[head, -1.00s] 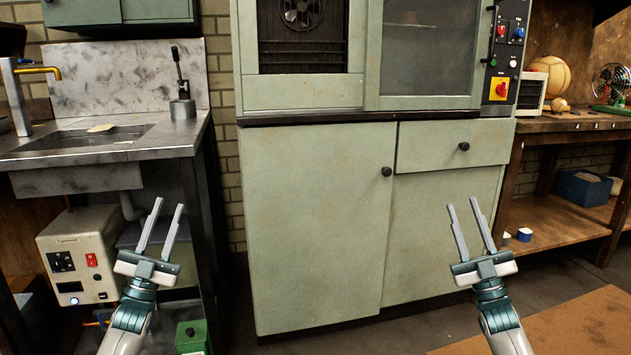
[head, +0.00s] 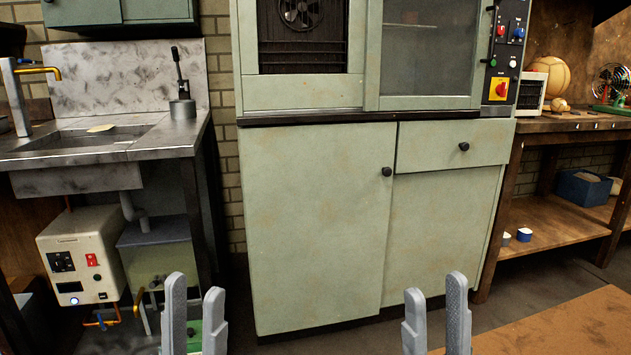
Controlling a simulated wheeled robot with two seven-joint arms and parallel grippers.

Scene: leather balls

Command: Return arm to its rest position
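My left gripper (head: 194,318) shows at the bottom of the head view, left of centre. Its two grey fingers point up and stand apart with nothing between them. My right gripper (head: 436,318) shows at the bottom, right of centre. Its two fingers also stand apart and are empty. The rest of both arms is below the picture edge. A large tan leather ball (head: 553,76) and a smaller ball (head: 559,105) rest on the wooden workbench (head: 590,123) at the right, far from both grippers.
A green cabinet (head: 318,215) stands straight ahead. A metal sink counter (head: 150,148) is at the left, with a white control box (head: 82,255) below it. A blue bin (head: 583,188) and small cups (head: 524,235) sit on the bench's lower shelf. A brown mat (head: 580,325) lies on the floor.

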